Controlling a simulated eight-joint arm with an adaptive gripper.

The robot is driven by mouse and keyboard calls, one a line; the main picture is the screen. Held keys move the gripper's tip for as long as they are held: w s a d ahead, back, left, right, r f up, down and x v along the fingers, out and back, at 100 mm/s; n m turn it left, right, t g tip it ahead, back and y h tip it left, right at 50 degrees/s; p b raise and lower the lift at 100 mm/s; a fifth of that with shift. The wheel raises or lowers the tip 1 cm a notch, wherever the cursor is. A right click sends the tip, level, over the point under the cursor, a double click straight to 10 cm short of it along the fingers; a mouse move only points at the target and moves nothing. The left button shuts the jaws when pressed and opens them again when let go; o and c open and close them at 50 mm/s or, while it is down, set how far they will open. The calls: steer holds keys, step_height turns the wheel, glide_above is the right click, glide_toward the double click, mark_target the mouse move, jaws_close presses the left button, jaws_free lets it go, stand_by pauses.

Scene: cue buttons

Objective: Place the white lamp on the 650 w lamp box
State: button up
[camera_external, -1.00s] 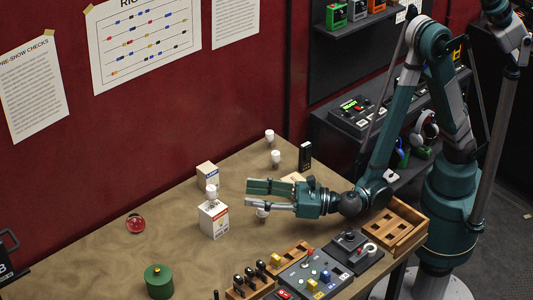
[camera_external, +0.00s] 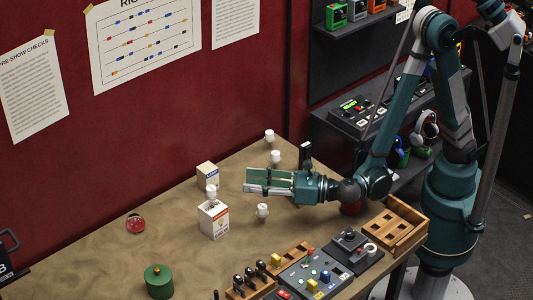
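A white box with red marking (camera_external: 213,220) stands on the table left of my gripper. A white lamp (camera_external: 211,191) stands upright on its top. A second box (camera_external: 207,173) stands just behind it. Box labels are too small to read, so I cannot tell which is the 650 w box. Other white lamps stand on the table: one in front of my gripper (camera_external: 262,210), one behind it (camera_external: 275,156) and one farther back (camera_external: 269,135). My gripper (camera_external: 247,182) points left above the table, fingers apart, with nothing seen between them. It is apart from both boxes.
A wooden tray (camera_external: 424,220), control panels (camera_external: 306,277) and a rack of dark knobs (camera_external: 238,281) line the table's front right. A green canister (camera_external: 158,281) and a red round object (camera_external: 135,224) stand left.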

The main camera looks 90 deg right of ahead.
steer(key=s+d+r+m+g+h, duration=0.1)
steer(key=s+d+m+g, duration=0.35)
steer(key=d+m, duration=0.6)
steer(key=s+d+r+m+g+h, duration=0.25)
steer(key=s+d+m, duration=0.4)
steer(key=d, duration=0.75)
steer(key=s+d+f+m+g+y, duration=0.1)
steer(key=s+m+g+y, duration=0.1)
steer(key=s+m, duration=0.6)
steer(key=s+d+f+m+g+y, duration=0.1)
steer(key=s+d+m+g+y, duration=0.1)
steer(key=s+m, duration=0.6)
steer(key=s+y, duration=0.1)
steer(key=s, duration=0.5)
steer(key=shift+s+d+f, duration=0.15)
steer(key=shift+s+f, duration=0.05)
steer(key=shift+f, duration=0.05)
